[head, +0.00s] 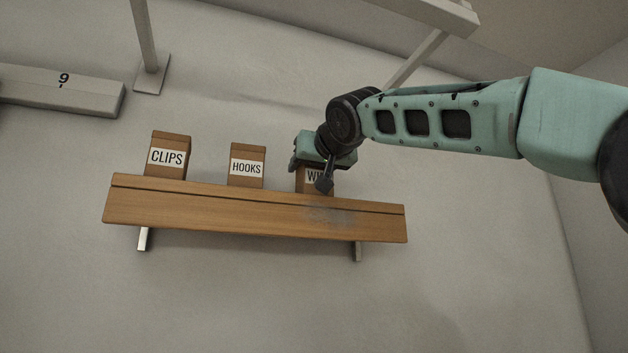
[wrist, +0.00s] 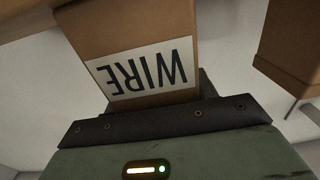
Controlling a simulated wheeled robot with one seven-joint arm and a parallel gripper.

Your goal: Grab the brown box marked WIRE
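The brown box marked WIRE (head: 301,184) stands on the wooden shelf (head: 250,206) near its right end. In the head view, my gripper (head: 318,164) is at the top of this box and, with the wrist, hides its upper part and the right of its label. In the wrist view, the box (wrist: 133,25) fills the upper middle, its white label upside down, close against the dark edge of my gripper. The fingertips are not clearly seen, so I cannot tell whether they are closed on the box.
A brown box marked HOOKS (head: 246,181) stands mid-shelf and one marked CLIPS (head: 168,172) stands at the left. A brown box (wrist: 292,45) shows at the right of the wrist view. A pale beam marked 9 (head: 60,92) is at upper left.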

